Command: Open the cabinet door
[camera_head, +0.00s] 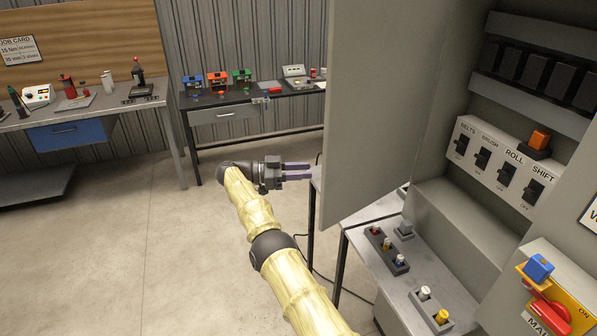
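The grey cabinet door (375,95) stands swung wide open, its broad panel facing me in the middle of the view. The grey cabinet (440,190) is at the right with its inside exposed. My gripper (306,171) is left of the door's free edge and points right toward it. Its two purple fingers show a narrow gap with nothing between them. A small gap shows between the fingertips and the door edge in the picture; the depth between them is hard to judge. No handle shows on the visible side of the door.
A low grey table (405,292) with small fuse-like parts stands below the door. Workbenches (150,97) line the back wall. The floor (165,250) left of my arm is clear.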

